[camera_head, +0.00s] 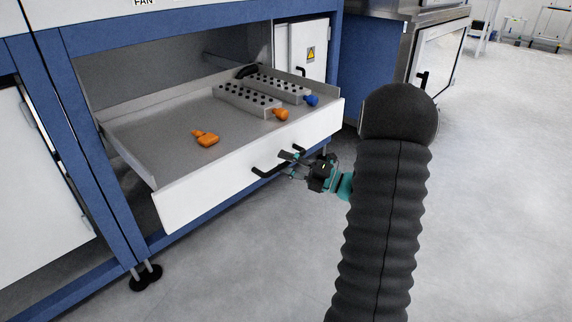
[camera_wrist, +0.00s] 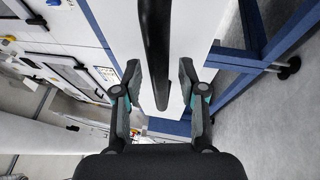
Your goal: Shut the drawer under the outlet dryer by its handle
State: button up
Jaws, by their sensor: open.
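The drawer (camera_head: 255,168) is pulled out under the blue-framed machine, its white front facing me. Its black bar handle (camera_head: 264,172) is on the drawer front, partly hidden by my gripper in the head view. My gripper (camera_head: 287,158) is at the right part of the handle, its jaws apart. In the wrist view, the handle (camera_wrist: 156,60) runs down between the two open fingers of my gripper (camera_wrist: 160,85), with a gap on each side. The white drawer front (camera_wrist: 118,30) lies behind it.
In the drawer are two grey perforated blocks (camera_head: 247,101), orange pieces (camera_head: 206,138) and a blue-ended piece (camera_head: 311,100). A white cabinet door (camera_head: 309,48) with a warning sign is behind. Blue legs stand at left. Open grey floor (camera_head: 490,190) lies right.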

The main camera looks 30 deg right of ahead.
grip_shut()
jog(key=shift+w, duration=0.1)
